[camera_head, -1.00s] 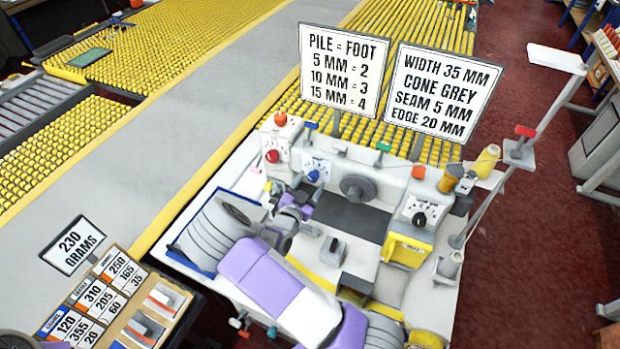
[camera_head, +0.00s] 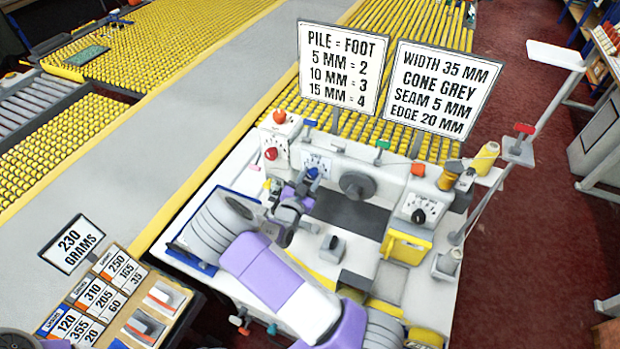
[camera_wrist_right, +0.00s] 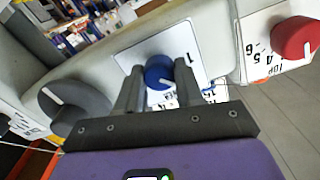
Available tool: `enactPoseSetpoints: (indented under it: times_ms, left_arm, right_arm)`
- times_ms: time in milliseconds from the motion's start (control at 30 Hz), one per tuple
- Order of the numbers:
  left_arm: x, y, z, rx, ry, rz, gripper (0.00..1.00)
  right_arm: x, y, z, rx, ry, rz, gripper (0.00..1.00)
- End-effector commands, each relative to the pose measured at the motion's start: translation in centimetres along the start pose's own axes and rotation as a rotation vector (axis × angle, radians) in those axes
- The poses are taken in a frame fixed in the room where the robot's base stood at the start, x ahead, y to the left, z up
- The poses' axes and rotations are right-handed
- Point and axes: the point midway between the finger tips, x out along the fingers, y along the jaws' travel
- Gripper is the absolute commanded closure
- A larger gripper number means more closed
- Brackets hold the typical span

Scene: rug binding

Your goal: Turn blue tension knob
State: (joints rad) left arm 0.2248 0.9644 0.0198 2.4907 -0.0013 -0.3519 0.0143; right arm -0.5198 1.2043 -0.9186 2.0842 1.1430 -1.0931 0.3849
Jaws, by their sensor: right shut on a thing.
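The blue tension knob (camera_head: 312,172) sits on a white dial plate on the machine's back panel. In the right wrist view the blue knob (camera_wrist_right: 159,73) has a white pointer line and lies between my fingers. My right gripper (camera_head: 304,184) reaches the knob from the front, and its two grey fingers (camera_wrist_right: 158,84) are shut on the knob's sides. Part of the dial's scale is hidden behind the fingers.
A red knob (camera_head: 271,153) is left of the blue one, and a grey handwheel (camera_head: 357,187) is to its right. A black knob (camera_head: 419,217) sits further right. Two signs (camera_head: 340,68) stand behind the machine. A card rack (camera_head: 100,300) stands at the lower left.

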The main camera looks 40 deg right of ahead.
Motion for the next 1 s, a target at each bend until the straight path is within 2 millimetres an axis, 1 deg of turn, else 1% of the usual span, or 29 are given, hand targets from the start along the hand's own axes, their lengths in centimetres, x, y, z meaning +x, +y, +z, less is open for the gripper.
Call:
enactPoseSetpoints:
  times_ms: [133, 367, 400, 533, 833, 933, 1000]
  left_arm:
    - [0.2, -0.1, 0.0, 0.0, 0.0, 0.0, 0.28]
    - [0.2, -0.1, 0.0, 0.0, 0.0, 0.0, 0.28]
    - [0.2, -0.1, 0.0, 0.0, 0.0, 0.0, 0.28]
    - [0.2, -0.1, 0.0, 0.0, 0.0, 0.0, 0.28]
    - [0.2, -0.1, 0.0, 0.0, 0.0, 0.0, 0.28]
    - [0.4, -0.1, 0.0, 0.0, 0.0, 0.0, 0.28]
    - [0.6, -0.2, 0.0, 0.0, 0.0, 0.0, 0.28]
  right_arm:
    - [0.0, 0.0, 0.0, -0.048, 0.001, 0.0, 0.94]
    - [0.0, 0.0, 0.0, -0.049, 0.001, 0.0, 0.94]
    - [0.0, 0.0, 0.0, -0.048, 0.001, 0.0, 0.59]
    - [0.0, 0.0, 0.0, -0.048, 0.001, 0.0, 0.39]
    - [-0.1, 0.0, 0.0, -0.047, 0.0, 0.0, 0.38]
    - [-1.0, -0.1, 0.1, -0.047, -0.001, -0.002, 0.38]
    - [-2.0, -0.1, 0.1, -0.047, -0.001, -0.002, 0.38]
